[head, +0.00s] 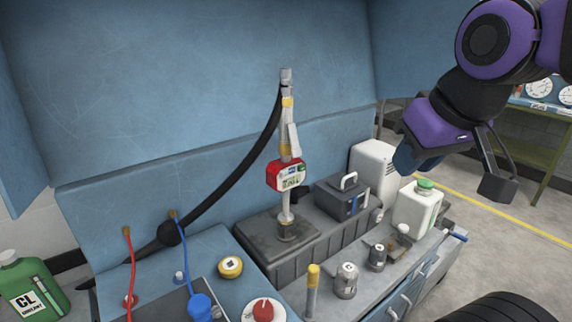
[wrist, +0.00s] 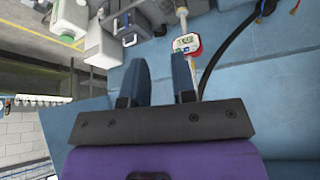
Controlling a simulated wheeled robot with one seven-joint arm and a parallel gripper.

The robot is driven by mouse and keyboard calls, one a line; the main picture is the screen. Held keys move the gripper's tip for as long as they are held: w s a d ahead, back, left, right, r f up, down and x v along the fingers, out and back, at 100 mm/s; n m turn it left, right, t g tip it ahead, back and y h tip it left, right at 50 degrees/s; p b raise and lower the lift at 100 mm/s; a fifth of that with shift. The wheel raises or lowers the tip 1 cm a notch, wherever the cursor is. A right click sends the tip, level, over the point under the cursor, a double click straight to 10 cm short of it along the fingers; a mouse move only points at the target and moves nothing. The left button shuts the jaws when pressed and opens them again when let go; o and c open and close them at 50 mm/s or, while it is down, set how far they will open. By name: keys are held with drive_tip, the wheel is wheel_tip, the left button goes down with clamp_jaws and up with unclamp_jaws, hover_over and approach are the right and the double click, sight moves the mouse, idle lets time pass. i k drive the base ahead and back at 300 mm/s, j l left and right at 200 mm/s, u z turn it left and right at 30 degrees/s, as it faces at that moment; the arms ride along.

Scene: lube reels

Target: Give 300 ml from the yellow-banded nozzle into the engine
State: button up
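The yellow-banded nozzle (head: 287,135) stands upright, with a black hose running from its top down to the left. Its red meter (head: 287,175) has a small display, also seen in the wrist view (wrist: 186,44), too blurred to read surely. The nozzle's spout (head: 288,215) points down into a round fitting on a dark grey ribbed block (head: 262,247); I cannot tell whether this block is the engine. My gripper (head: 450,178) is at the upper right of the head view, apart from the nozzle. Its two fingers are spread and empty in the wrist view (wrist: 160,60).
A dark box with a handle (head: 343,196) and a white green-capped jug (head: 416,206) stand right of the nozzle. A green jug (head: 32,287) is at left.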

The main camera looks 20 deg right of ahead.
sight(296, 151)
drive_tip(key=l+u, duration=0.3)
drive_tip(key=k+l+u, duration=0.35)
drive_tip(key=l+u, duration=0.2)
drive_tip(key=k+l+u, duration=0.15)
drive_tip(key=l+u, duration=0.15)
drive_tip(key=l, duration=0.1)
